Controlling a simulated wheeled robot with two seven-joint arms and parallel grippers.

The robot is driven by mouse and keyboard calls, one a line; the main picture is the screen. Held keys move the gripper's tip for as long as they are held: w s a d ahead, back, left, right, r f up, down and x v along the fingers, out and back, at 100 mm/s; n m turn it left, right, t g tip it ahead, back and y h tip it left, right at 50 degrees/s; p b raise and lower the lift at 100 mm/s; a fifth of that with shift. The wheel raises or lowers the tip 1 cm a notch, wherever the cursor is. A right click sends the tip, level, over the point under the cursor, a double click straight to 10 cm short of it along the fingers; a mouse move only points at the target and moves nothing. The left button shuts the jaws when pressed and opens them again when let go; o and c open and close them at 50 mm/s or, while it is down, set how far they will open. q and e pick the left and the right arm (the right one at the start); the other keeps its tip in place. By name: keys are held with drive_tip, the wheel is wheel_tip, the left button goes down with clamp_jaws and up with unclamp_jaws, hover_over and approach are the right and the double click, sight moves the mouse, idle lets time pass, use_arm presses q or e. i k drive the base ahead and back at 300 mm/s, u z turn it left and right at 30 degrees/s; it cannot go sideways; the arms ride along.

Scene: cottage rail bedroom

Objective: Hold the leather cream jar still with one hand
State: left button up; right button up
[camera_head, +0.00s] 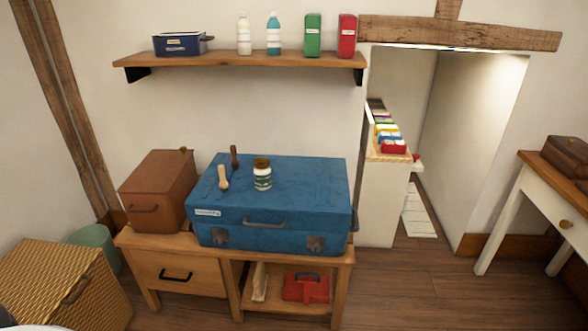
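A small jar (262,174) with a dark lid and a pale label with green stands upright on top of the blue suitcase (300,202). It looks like the leather cream jar, but its label is too small to read. To its left on the suitcase are a light wooden-looking tool (223,178) and a dark brown-handled tool (234,157). Nothing touches the jar. Neither of my grippers shows in the head view.
The suitcase lies on a wooden bench (190,243) beside a brown box (158,190). A wall shelf (240,59) with bottles and boxes hangs above. A wicker basket (62,285) and green bin (97,243) stand left. Floor is clear at right, before a white table (560,208).

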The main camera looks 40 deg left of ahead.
sight(262, 178)
drive_tip(key=u, duration=0.45)
drive_tip(key=i, duration=0.85)
drive_tip(key=u, duration=0.8)
